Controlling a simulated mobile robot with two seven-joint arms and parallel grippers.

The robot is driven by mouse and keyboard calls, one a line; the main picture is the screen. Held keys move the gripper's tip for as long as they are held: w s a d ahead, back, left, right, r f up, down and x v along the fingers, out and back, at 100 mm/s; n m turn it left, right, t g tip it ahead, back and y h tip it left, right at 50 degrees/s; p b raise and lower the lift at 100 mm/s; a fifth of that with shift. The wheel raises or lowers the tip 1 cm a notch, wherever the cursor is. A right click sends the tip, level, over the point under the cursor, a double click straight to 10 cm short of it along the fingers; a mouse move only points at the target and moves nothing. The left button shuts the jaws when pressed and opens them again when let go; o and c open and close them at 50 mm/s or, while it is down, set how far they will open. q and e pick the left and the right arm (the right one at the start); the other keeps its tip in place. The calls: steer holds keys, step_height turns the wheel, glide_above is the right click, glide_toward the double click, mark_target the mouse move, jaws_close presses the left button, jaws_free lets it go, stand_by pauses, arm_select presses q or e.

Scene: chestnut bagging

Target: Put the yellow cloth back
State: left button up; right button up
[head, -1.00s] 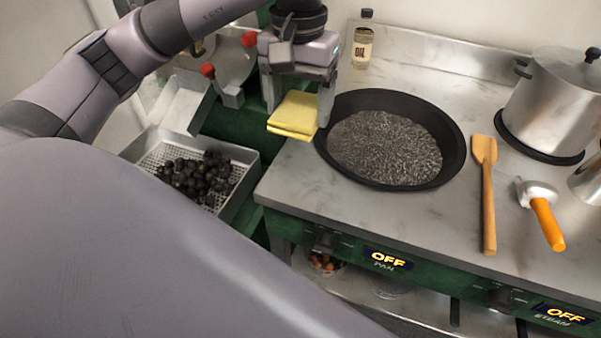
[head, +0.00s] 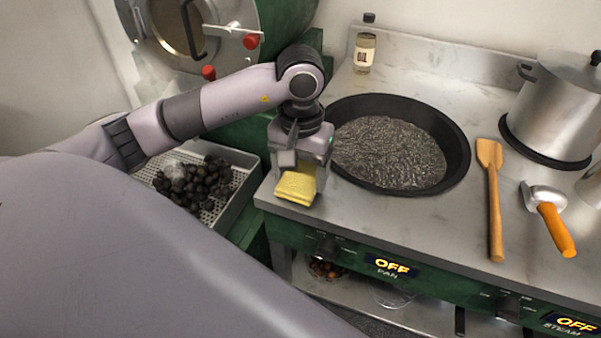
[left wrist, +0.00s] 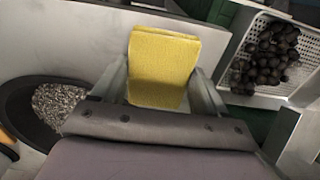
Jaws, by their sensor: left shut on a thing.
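The yellow cloth (head: 296,187) is folded and sits at the front left corner of the steel counter, left of the black pan. My left gripper (head: 299,178) is above it and shut on it. In the left wrist view the cloth (left wrist: 162,68) lies between the two fingers (left wrist: 160,90), over the counter's edge area. I cannot tell whether the cloth touches the counter. My right gripper does not show.
The black pan (head: 460,165) of dark gravel stands just right of the gripper. A perforated tray (head: 240,192) of dark chestnuts is lower left.

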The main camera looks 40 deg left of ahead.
mark_target(301, 177)
arm_select(q)
steer(key=shift+f, duration=0.4)
steer(key=o, duration=1)
steer(key=shift+o, duration=0.2)
step_height(301, 177, up, 12)
steer(key=shift+p, duration=0.3)
